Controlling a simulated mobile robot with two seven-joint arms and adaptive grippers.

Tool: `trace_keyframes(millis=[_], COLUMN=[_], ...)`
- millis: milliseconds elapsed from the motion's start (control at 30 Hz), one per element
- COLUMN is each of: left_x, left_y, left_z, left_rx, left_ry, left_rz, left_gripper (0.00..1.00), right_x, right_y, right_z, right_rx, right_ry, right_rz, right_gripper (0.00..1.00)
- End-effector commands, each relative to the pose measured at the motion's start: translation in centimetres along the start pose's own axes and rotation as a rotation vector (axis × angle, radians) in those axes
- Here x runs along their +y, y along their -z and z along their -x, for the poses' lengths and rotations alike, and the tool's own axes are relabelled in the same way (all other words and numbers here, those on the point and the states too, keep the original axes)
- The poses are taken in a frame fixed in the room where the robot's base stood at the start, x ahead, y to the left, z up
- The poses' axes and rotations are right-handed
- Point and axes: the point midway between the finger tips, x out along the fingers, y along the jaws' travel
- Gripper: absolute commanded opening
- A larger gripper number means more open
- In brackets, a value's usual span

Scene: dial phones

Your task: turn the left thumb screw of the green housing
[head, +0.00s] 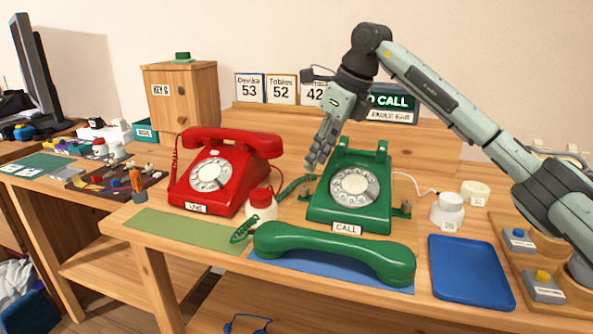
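The green housing (368,213) is a dial telephone labelled CALL, standing on the wooden bench with its cradle bare. A small brass-coloured screw (405,208) shows at its right side. My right gripper (318,160) points down beside the housing's upper left, fingertips close together and seemingly apart from the housing. Whether the fingers are fully shut is unclear. The green handset (335,252) lies in front of the housing, over a blue mat. My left gripper is not in view.
A red telephone (222,172) with its handset on stands left. A red-capped white bottle (262,206) stands between the phones. A blue tray (470,272) and white round pieces (447,211) lie right. The green mat (185,231) is mostly clear.

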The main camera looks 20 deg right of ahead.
Motion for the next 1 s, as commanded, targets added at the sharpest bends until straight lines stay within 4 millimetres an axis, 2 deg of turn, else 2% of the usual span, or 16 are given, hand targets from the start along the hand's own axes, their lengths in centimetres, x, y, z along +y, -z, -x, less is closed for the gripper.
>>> trace_keyframes(millis=[133,267,533,700,900,933,1000], left_x=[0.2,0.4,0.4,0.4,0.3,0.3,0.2], left_y=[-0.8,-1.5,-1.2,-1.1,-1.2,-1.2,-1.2], left_z=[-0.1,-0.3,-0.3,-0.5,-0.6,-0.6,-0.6], left_rx=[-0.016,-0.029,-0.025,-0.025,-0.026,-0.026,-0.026], left_ry=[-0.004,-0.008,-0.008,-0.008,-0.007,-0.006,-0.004], left_rz=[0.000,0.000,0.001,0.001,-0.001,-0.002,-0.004], left_gripper=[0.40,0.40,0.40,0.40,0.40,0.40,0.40], right_x=[0.0,0.1,0.1,0.1,0.1,0.1,0.1], right_y=[0.1,0.1,0.0,0.0,0.0,0.0,0.0], right_z=[-1.2,-3.3,-7.0,-7.8,-7.8,-7.8,-7.8], right_rx=[0.005,0.005,0.002,0.000,0.000,0.000,0.000], right_ry=[-0.002,-0.003,-0.003,-0.001,0.000,0.000,-0.001], right_rz=[0.000,0.001,0.000,0.000,0.000,0.000,0.000], right_gripper=[0.27,0.27,0.27,0.27,0.27,0.26,0.17])
